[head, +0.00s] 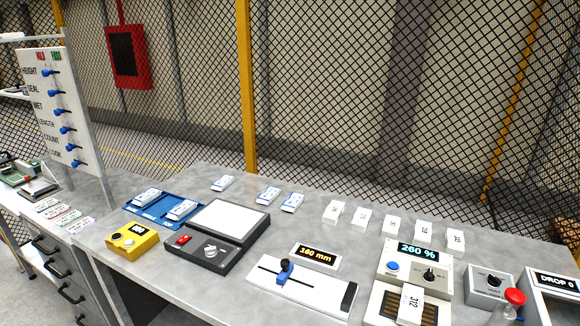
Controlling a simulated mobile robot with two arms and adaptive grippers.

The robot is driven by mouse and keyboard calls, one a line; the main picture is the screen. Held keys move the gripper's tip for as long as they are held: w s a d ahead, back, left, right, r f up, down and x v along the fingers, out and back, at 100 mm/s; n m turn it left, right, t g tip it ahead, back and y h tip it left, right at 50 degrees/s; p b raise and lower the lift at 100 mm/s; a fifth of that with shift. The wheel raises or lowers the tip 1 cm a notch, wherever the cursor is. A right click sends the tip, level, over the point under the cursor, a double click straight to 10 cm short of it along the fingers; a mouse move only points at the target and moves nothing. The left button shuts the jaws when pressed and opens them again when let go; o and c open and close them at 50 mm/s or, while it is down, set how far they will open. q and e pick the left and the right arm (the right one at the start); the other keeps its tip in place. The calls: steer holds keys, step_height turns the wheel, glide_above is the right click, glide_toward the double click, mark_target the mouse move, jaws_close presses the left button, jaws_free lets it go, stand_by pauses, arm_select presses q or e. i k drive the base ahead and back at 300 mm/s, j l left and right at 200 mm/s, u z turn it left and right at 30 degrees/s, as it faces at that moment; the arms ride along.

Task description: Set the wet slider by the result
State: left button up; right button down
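The white slider board (80,110) stands upright at the left, with a red heading and a green heading on top. Its rows are labelled HEIGHT, SEAL, WET, LENGTH, COUNT and LOOK, each with a blue knob. The wet slider (57,112) is the third from the top; its knob appears near the middle of its slot, in line with the others. A display (418,251) at the right reads 260 %, on a white unit with a blue button and a black knob. Neither gripper is in view.
A slide gauge (310,290) has a display reading 160 mm. Blue trays (150,212), a yellow meter (131,241), a dark case (228,265) and several white packs occupy the grey bench. A red knob (514,297) rises at right.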

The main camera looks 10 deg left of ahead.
mark_target(57, 112)
steer(key=u, duration=1.6)
steer(key=i+j, duration=0.2)
steer(key=i+j+z, duration=0.1)
steer(key=j, duration=0.3)
steer(key=i, duration=0.1)
